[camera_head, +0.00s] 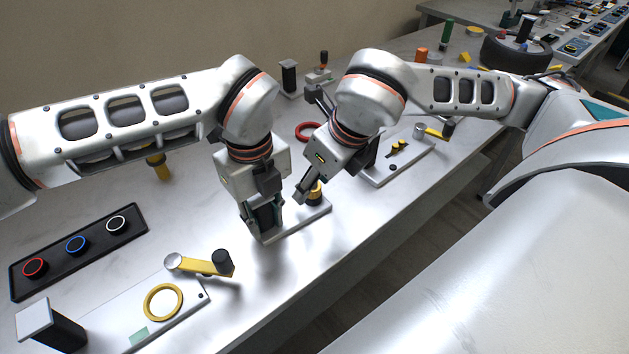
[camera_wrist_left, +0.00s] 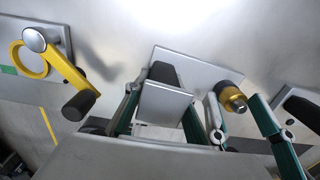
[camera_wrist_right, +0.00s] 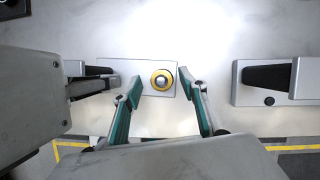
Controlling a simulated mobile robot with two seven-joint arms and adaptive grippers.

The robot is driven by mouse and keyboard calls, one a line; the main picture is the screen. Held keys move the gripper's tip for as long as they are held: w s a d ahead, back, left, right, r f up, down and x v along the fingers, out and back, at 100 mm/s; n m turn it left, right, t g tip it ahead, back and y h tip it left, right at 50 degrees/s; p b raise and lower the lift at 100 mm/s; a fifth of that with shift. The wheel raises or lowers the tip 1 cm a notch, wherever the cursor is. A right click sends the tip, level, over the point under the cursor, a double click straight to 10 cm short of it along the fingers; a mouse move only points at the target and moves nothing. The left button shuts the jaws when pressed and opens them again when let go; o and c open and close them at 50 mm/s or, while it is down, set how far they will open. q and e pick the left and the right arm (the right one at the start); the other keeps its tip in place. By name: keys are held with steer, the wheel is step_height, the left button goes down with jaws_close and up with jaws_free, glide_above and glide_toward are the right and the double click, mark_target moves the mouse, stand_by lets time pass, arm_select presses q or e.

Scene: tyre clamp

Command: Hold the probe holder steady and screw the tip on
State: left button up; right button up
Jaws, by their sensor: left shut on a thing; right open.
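A small light plate (camera_head: 302,222) carries a black post with a square silver top (camera_wrist_left: 165,103) at one end and an upright brass-coloured cylinder with a silver centre (camera_wrist_right: 162,82) at the other. I cannot tell which of these is the holder and which the tip. My left gripper (camera_head: 263,222) is shut on the silver-topped post. My right gripper (camera_wrist_right: 161,80) is open, with its fingers on either side of the brass cylinder and gaps between. The brass cylinder also shows in the left wrist view (camera_wrist_left: 232,97), and in the head view the right gripper partly hides it.
Left of the plate are a lever clamp with a yellow arm (camera_head: 205,266), a yellow ring (camera_head: 163,302) and a black tray with coloured rings (camera_head: 78,250). Another fixture plate (camera_head: 400,165) and a red ring (camera_head: 308,132) stand beyond my right gripper. The table's front edge is close.

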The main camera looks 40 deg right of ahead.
step_height(320, 180, up, 10)
stand_by(0.6)
arm_select(q)
steer(key=o, duration=1.1)
